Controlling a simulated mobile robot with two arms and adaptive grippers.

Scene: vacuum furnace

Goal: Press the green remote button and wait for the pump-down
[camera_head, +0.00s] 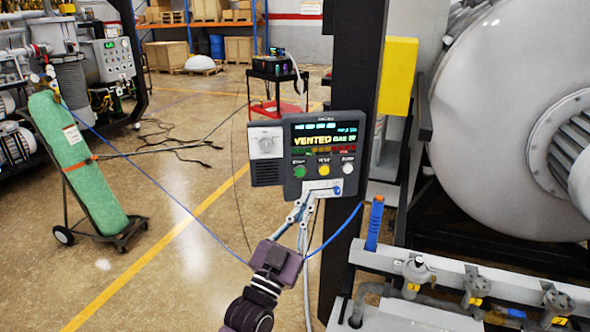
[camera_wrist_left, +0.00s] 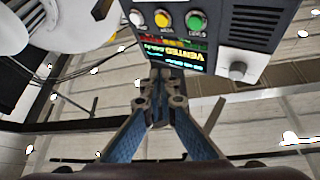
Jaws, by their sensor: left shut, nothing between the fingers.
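The remote panel (camera_head: 354,153) is a dark box on a black post, with a lit display reading "VENTED". Below the display are a green button (camera_head: 299,171), a yellow button (camera_head: 324,170) and a white button (camera_head: 347,169). In the left wrist view the panel is upside down, with its green button (camera_wrist_left: 195,20) near the top edge. My left gripper (camera_head: 305,202) is shut and empty, below the button row in the head view. In the wrist view its fingertips (camera_wrist_left: 160,82) meet below the display, apart from the green button. My right gripper is out of view.
A large grey furnace vessel (camera_head: 505,110) stands right of the post. Pipework with valves (camera_head: 418,272) runs at lower right. A green cylinder on a cart (camera_head: 78,165) stands at left. A blue cable and hose hang near the panel. The floor between is mostly open.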

